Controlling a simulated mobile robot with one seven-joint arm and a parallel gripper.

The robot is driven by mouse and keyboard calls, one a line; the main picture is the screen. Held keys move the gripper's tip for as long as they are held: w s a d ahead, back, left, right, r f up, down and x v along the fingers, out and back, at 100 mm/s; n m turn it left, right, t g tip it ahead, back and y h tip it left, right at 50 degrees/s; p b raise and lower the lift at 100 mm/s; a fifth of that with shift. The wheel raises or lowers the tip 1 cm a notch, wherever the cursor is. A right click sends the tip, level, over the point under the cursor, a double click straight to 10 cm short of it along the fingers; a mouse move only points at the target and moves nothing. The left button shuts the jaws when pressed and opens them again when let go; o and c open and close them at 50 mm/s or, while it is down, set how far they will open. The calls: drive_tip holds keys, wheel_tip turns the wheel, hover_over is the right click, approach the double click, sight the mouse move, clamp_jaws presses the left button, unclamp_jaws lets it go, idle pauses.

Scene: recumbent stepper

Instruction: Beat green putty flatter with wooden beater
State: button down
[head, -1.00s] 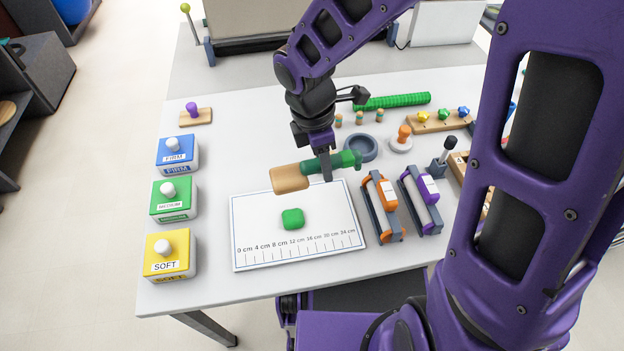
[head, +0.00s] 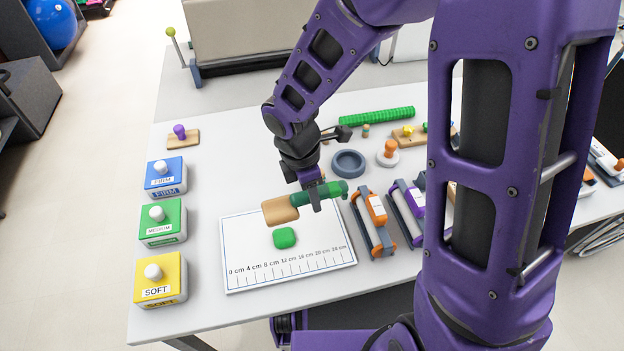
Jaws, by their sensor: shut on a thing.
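The green putty (head: 284,237) is a small rounded block lying on the white measuring mat (head: 250,277), left of the mat's middle. The wooden beater (head: 280,210) has a tan wooden head and a green handle (head: 333,190). My gripper (head: 316,200) is shut on the green handle. The beater lies about level, its head pointing left, and appears just behind the putty in the head view. The head looks raised above the mat, but its exact height is hard to tell. The beater and gripper hide part of the mat's back edge.
Blue, green (head: 162,222) and yellow (head: 160,280) boxes line the table's left side. Orange (head: 374,222) and purple (head: 406,213) rollers in stands are right of the mat. My arm hides the table's right part.

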wheel_tip(320, 180, down, 10)
drive_tip(key=shift+s+r, duration=0.1)
drive_tip(key=shift+w, duration=0.2)
wheel_tip(320, 180, up, 14)
drive_tip(key=shift+r, duration=0.1)
idle(0.5)
